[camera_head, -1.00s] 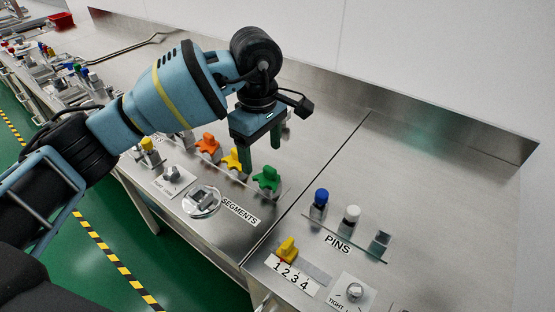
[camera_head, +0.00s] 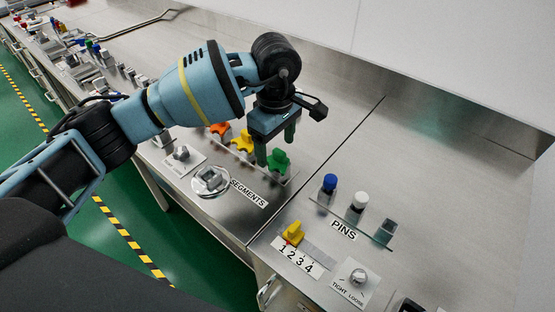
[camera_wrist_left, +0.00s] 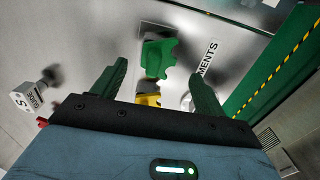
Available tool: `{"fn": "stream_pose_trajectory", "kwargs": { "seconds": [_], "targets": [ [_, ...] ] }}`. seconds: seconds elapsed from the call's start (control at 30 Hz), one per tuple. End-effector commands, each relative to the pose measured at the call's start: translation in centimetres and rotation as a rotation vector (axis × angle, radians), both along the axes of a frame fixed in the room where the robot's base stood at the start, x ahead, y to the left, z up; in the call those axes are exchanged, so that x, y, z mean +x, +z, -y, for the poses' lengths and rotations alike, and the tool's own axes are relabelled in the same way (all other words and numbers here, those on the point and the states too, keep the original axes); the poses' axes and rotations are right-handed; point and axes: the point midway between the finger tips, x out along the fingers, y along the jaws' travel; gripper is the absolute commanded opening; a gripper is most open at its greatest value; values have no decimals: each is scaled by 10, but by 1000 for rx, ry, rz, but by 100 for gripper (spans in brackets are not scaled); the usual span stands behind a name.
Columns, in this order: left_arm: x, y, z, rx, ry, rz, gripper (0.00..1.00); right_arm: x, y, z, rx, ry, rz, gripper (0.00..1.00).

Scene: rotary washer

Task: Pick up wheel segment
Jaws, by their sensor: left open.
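My left gripper (camera_head: 275,146) is open, pointing down over the row of wheel segments. In the left wrist view its two fingers (camera_wrist_left: 158,85) stand apart with nothing between the tips. The green segment (camera_head: 279,161) stands at the right end of the row, just beside the fingers. In the wrist view the green segment (camera_wrist_left: 158,58) lies ahead, between the two finger lines. The yellow segment (camera_head: 243,141) is left of it and shows partly in the wrist view (camera_wrist_left: 149,99). The orange segment (camera_head: 219,129) is at the left, partly hidden by my arm.
A round metal holder (camera_head: 210,181) sits in front of the segments near the SEGMENTS label (camera_head: 249,193). To the right stand a blue-topped pin (camera_head: 328,187), a white-topped pin (camera_head: 358,203) and a yellow selector (camera_head: 293,233).

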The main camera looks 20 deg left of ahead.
Motion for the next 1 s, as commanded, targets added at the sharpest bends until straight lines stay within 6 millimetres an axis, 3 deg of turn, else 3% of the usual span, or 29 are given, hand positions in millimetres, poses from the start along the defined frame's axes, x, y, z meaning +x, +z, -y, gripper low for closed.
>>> {"fn": "stream_pose_trajectory", "kwargs": {
  "seconds": [0.2,0.5,0.87,1.0],
  "targets": [
    [-1,-25,2,0,0,-1,73,5,4,0,1,-1,12,36],
    [0,-29,2,0,0,1,72,5,4,0,-1,-1,13,36],
    [0,-29,2,0,0,1,24,5,4,1,-1,0,11,36],
    [0,-28,2,-1,0,2,23,3,3,1,-1,1,8,36]
  ]
}}
